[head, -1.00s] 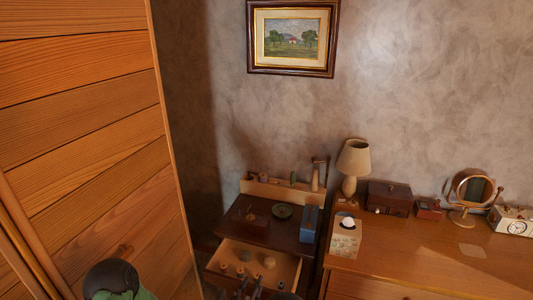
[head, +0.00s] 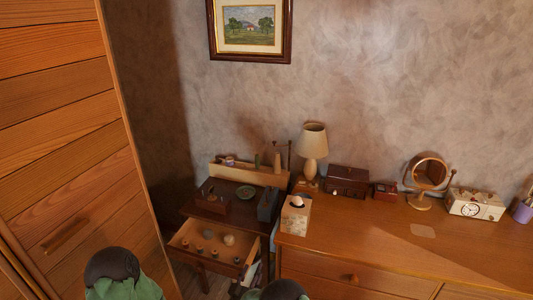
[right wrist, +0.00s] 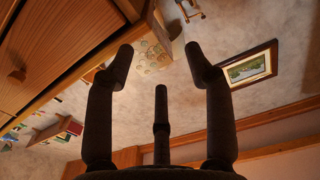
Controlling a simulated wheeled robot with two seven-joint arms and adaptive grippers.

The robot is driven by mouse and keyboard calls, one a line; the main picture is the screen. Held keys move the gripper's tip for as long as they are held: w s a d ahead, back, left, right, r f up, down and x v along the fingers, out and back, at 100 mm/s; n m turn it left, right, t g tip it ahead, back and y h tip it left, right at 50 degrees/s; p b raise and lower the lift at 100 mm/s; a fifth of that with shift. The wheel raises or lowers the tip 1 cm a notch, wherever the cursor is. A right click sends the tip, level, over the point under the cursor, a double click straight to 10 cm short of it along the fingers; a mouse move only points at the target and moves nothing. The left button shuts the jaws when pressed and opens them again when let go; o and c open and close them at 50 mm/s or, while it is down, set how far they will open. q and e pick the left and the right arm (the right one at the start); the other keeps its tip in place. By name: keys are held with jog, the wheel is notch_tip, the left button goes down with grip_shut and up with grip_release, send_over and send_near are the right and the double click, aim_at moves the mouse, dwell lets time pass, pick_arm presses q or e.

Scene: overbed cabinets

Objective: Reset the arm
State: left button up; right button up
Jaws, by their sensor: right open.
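My right gripper (right wrist: 159,52) is open and empty in the right wrist view, its dark fingers spread apart with nothing between them. In the head view only dark, partly cut-off parts of my right arm show at the bottom edge, below the open drawer (head: 183,243). My left gripper is not in view; only a dark and green part of my left arm shows at the lower left.
A wooden cabinet (head: 60,120) stands close at left.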

jog(key=s+d+f+n+g+y, duration=0.1)
jog(key=s+d+f+g+y, duration=0.3)
jog(key=f, duration=0.3)
jog(key=s+d+f+n+g+y, duration=0.1)
jog(key=s+d+f+g+y, duration=0.2)
jog(key=d+f, duration=0.4)
jog(key=s+d+f+g+y, duration=0.1)
jog(key=s+g, duration=0.4)
jog(key=s, duration=0.7)
jog(key=s+d+f+g+y, duration=0.1)
jog(key=s+g, duration=0.3)
jog(key=s, duration=0.9)
jog(key=shift+d+f+m+g+y, duration=0.3)
jog(key=shift+d+m+g, duration=0.1)
jog(key=shift+d, duration=0.3)
